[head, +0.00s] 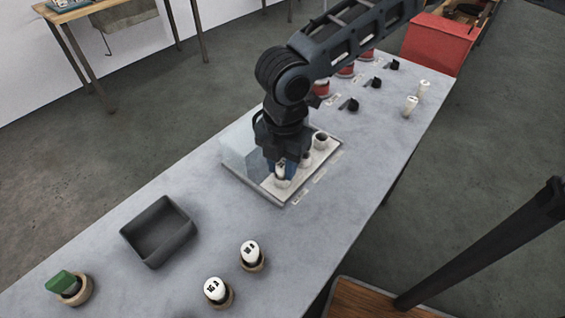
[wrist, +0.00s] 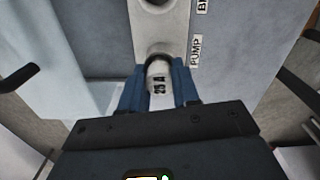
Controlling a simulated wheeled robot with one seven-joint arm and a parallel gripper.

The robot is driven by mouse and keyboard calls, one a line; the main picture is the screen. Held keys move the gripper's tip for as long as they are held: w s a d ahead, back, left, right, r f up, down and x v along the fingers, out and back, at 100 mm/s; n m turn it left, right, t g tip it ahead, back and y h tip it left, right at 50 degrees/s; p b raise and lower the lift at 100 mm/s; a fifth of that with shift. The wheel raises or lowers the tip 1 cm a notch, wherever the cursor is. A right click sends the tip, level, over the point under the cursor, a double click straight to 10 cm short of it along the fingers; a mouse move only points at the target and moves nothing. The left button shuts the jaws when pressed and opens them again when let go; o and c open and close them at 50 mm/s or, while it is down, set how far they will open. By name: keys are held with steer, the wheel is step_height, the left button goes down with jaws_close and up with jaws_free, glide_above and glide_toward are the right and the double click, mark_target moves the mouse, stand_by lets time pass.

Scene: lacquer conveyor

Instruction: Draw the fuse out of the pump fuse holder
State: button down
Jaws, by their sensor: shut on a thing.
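A white fuse (wrist: 158,82) with a dark printed marking is between the blue fingers of my gripper (wrist: 159,88) in the wrist view. The gripper is shut on it. The PUMP label (wrist: 196,50) is beside a round pump fuse holder (wrist: 158,48) just past the fuse. In the head view my gripper (head: 282,168) points down at the near end of the pale holder panel (head: 303,177), with the white fuse (head: 281,171) between its fingers. The fuse's lower end is hard to make out, so I cannot tell whether it is still in the holder.
A clear raised cover (head: 238,148) stands left of the panel. A dark empty tray (head: 158,232) lies nearer on the bench. Two white fuses (head: 249,252) (head: 214,290) and a green-topped piece (head: 62,282) stand in round bases. Black knobs (head: 352,104) are farther back.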

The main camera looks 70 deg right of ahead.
steer(key=shift+r, duration=0.15)
steer(key=shift+r+p, duration=2.75)
steer(key=shift+r, duration=0.1)
steer(key=shift+r, duration=1.5)
